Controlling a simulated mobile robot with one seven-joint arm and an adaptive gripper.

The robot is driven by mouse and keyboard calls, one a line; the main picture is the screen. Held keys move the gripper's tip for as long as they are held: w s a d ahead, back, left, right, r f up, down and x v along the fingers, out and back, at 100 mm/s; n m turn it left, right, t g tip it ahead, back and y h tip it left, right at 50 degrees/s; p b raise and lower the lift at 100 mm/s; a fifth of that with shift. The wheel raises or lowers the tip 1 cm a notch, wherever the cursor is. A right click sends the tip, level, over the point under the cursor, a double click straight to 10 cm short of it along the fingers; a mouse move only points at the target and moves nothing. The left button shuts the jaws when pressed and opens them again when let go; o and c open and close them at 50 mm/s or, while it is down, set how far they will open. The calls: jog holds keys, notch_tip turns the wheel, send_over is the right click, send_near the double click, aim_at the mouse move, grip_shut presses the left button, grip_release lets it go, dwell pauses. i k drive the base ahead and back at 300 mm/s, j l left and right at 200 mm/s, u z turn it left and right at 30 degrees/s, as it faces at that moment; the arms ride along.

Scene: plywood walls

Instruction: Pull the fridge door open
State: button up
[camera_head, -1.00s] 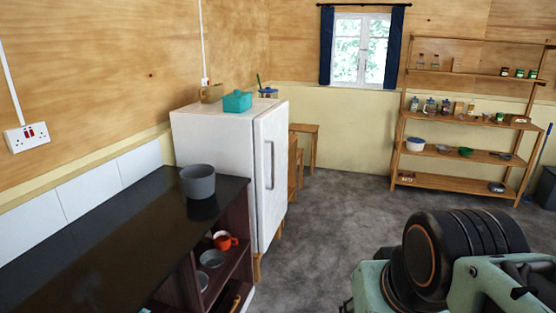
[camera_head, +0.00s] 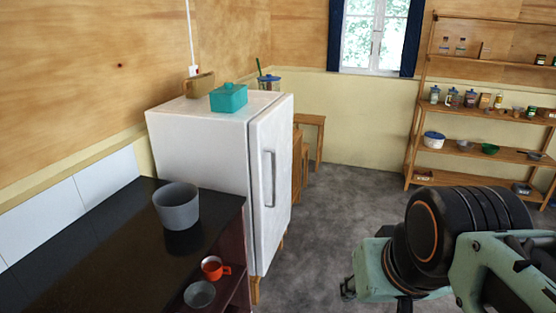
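The white fridge (camera_head: 200,150) stands at the end of the counter, left of the middle of the view. Its door (camera_head: 273,225) faces right and looks shut. My arm, green and black, is at the lower right, well apart from the door. A small part at its left end, perhaps my gripper (camera_head: 348,289), shows low over the floor, apart from the fridge. Its fingers cannot be made out.
A dark counter (camera_head: 85,235) with a grey pot (camera_head: 177,206) runs up to the fridge. A teal box (camera_head: 229,98) sits on the fridge top. Shelves (camera_head: 470,150) stand at the back right. The grey floor (camera_head: 335,215) right of the door is clear.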

aim_at(273, 127)
jog(key=i+u, duration=0.1)
jog(key=i, duration=0.5)
jog(key=i+l+u, duration=0.1)
jog(key=i, duration=0.45)
